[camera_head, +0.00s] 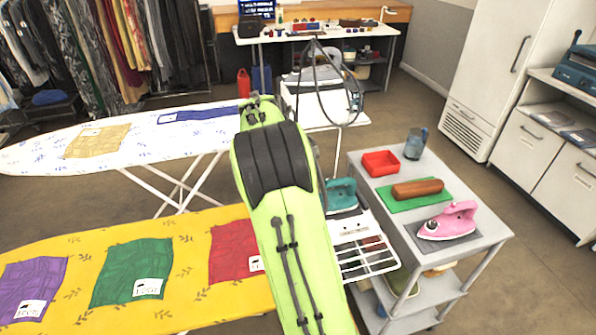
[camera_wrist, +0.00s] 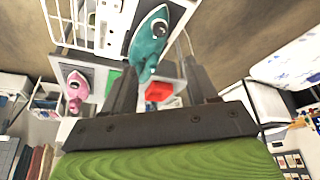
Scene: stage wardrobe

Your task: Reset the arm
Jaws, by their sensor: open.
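My green arm stretches forward through the middle of the head view, over the yellow ironing board (camera_head: 190,240) and towards the white board behind it. My gripper is hidden behind the arm in that view. In the wrist view my gripper (camera_wrist: 160,68) shows two dark fingers spread apart with nothing held between them. A teal iron (camera_wrist: 150,38) appears beyond the fingertips, apart from them as far as I can tell. The same teal iron (camera_head: 342,195) stands on the ironing board's white end rest (camera_head: 352,228), just right of my arm.
A grey cart (camera_head: 365,181) at right holds a red tray (camera_head: 381,163), a blue jug (camera_head: 415,143), a brown roll (camera_head: 417,188) on a green mat, and a pink iron (camera_head: 449,220). A white ironing board (camera_head: 40,152) lies at left. Open floor shows right of the cart.

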